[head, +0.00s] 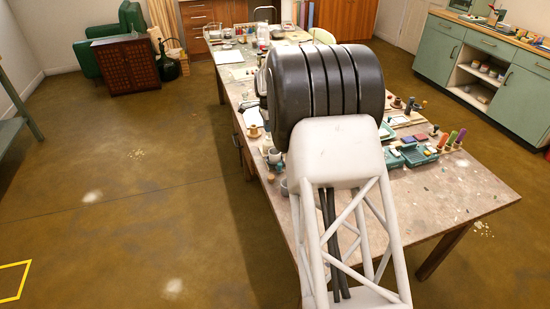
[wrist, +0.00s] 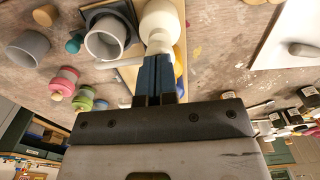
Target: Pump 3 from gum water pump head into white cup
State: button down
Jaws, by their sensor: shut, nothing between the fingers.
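In the wrist view, a cream pump bottle (wrist: 161,18) has a white pump head (wrist: 158,42) with a pale nozzle (wrist: 118,63) pointing left. My gripper (wrist: 161,62) is shut and empty, its blue fingertips right at the pump head; I cannot tell whether they touch it. A whitish cup (wrist: 103,54) stands on a dark square base (wrist: 122,14) left of the bottle, close to the nozzle. In the head view my own arm hides the gripper, the bottle and the cup.
In the wrist view, a grey cup (wrist: 29,48) and pink (wrist: 64,80) and green (wrist: 82,98) jars stand left. A white sheet (wrist: 288,30) lies right. In the head view, the table (head: 455,195) has a clear near end; colored blocks (head: 417,154) stand right of my arm.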

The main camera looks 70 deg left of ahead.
jog(key=shift+r, duration=1.7)
jog(key=shift+f, duration=1.65)
dwell(0.3)
jog(key=shift+r, duration=1.65)
jog(key=shift+r, duration=0.1)
jog(key=shift+r, duration=2.9)
